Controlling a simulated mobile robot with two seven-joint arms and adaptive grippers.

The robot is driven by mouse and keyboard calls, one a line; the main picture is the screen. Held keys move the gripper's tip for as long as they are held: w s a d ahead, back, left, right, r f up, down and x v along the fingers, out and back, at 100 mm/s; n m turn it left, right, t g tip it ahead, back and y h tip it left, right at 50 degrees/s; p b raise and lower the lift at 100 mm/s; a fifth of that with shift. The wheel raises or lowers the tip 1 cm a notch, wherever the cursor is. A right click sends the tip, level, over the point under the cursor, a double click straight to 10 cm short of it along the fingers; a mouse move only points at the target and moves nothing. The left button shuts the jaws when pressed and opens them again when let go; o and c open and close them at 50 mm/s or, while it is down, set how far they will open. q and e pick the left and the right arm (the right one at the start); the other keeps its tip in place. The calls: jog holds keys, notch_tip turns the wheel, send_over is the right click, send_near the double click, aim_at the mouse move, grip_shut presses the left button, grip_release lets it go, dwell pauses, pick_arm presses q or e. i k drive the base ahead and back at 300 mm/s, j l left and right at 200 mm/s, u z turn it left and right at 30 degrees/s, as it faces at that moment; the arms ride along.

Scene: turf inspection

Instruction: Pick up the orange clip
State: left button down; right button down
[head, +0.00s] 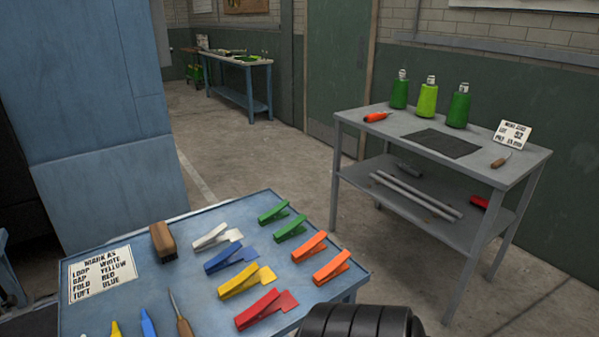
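Two orange clips lie on the blue table at its right side. One orange clip (308,247) is farther back, and the other orange clip (331,267) is nearer the right edge. They lie apart from each other, and nothing covers them. No gripper fingers show in the head view. A black ribbed part of mine stands at the bottom edge, just in front of the table's right corner, and does not touch the clips in the picture.
The blue table (190,300) also holds two green clips (282,221), a white clip (215,237), a blue clip (228,258), a yellow clip (245,281), a red clip (265,309), a wooden block (162,242) and a sign (100,275). A grey bench (400,130) stands behind right.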

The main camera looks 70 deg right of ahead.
aim_at(337, 267)
jog(key=z, duration=2.45)
jog(key=i+l+u, duration=0.2)
jog(key=l, duration=0.25)
jog(key=k, duration=0.1)
